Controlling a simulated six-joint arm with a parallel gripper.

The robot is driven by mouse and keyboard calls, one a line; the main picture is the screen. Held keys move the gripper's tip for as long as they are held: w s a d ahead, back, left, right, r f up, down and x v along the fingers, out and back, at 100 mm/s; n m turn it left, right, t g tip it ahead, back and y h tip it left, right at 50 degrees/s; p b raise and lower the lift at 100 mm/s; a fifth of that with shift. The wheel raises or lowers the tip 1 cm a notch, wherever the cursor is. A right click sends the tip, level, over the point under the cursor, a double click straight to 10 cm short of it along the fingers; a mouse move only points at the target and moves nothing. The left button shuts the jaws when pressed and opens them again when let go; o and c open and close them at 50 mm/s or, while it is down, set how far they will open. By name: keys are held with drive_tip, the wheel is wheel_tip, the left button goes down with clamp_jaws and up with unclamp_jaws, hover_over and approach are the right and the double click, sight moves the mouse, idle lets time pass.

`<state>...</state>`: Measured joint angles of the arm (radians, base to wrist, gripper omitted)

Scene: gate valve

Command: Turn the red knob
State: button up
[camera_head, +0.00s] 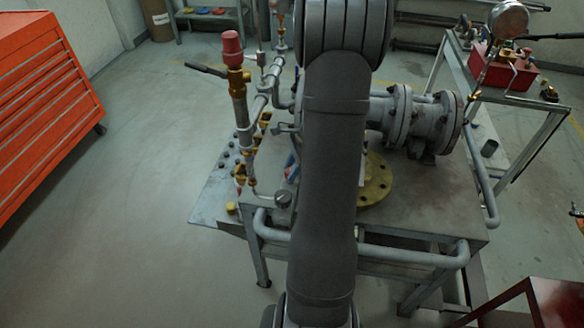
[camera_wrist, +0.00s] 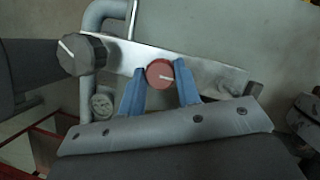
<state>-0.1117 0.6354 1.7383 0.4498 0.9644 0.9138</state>
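The red knob (camera_wrist: 159,74) is a small round knob with a white line on its face, on a pale metal strip (camera_wrist: 210,74) in the wrist view. My gripper (camera_wrist: 160,67) has two blue fingers, one on each side of the knob. The fingers are apart, with the knob showing between their tips. I see a narrow gap at the right finger; the left tip is very close to the knob's edge, and I cannot tell if it touches. In the head view my arm hides my gripper and this knob.
A dark ridged knob (camera_wrist: 82,54) with a white line sits left of the red knob. In the head view a red-capped valve (camera_head: 232,48) and grey flanged pipes (camera_head: 415,118) stand on the metal table (camera_head: 440,205). A red cabinet (camera_head: 45,110) is left.

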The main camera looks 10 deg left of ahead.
drive_tip(key=shift+n, duration=0.4)
drive_tip(key=n+g+h, duration=0.1)
drive_tip(key=n, duration=0.2)
drive_tip(key=shift+w+a, duration=0.1)
drive_tip(key=shift+w, duration=0.05)
drive_tip(key=n+g+h, duration=0.1)
drive_tip(key=n, duration=0.3)
drive_tip(key=n+h, duration=0.1)
drive_tip(key=n, duration=0.3)
drive_tip(key=shift+a+h, duration=0.15)
drive_tip(key=shift+h, duration=0.25)
drive_tip(key=shift+n+h, duration=0.7)
drive_tip(key=shift+n, duration=1.2)
drive_tip(key=shift+a, duration=0.1)
drive_tip(key=o, duration=0.9)
drive_tip(key=shift+o, duration=0.2)
